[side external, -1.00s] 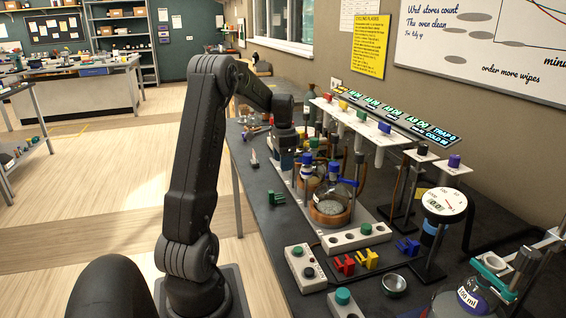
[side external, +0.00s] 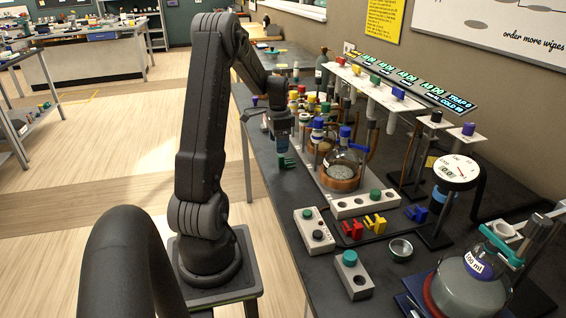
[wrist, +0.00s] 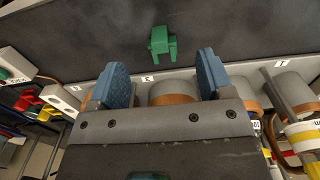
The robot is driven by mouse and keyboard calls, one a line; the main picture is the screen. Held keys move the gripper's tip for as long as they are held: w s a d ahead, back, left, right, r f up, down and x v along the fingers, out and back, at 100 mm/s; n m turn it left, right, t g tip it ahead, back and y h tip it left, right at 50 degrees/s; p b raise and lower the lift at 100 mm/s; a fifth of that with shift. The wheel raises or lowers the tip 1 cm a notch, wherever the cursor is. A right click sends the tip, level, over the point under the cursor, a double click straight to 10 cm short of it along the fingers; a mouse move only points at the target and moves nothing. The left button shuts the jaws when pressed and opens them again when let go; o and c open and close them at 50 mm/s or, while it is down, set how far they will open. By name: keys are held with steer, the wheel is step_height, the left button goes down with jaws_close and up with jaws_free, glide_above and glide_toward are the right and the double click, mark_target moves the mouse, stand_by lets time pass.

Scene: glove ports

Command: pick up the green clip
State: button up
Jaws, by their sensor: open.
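The green clip (side external: 289,162) lies on the dark bench top, left of the glassware stand. In the side view it shows just under the end of my gripper (side external: 281,144), which partly covers it. In the wrist view the clip (wrist: 161,43) lies beyond the fingertips, roughly centred between the two blue fingers. My gripper (wrist: 162,72) is open and empty, pointing down. The fingers do not appear to touch the clip; the exact height gap is hard to tell.
A round flask in a copper-coloured bath (side external: 341,172) stands close to the right of the clip. Red and yellow clips (side external: 352,229), a blue clip (side external: 416,213) and a small metal bowl (side external: 400,249) are nearer the camera. Bare bench surrounds the clip's left side.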

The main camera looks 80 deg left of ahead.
mark_target(279, 156)
steer(key=shift+w+f, duration=0.1)
steer(key=shift+f, duration=3.45)
steer(key=shift+c, duration=0.2)
steer(key=c, duration=1)
steer(key=r, duration=1)
steer(key=w+r, duration=0.1)
steer(key=r, duration=0.4)
steer(key=shift+r, duration=0.4)
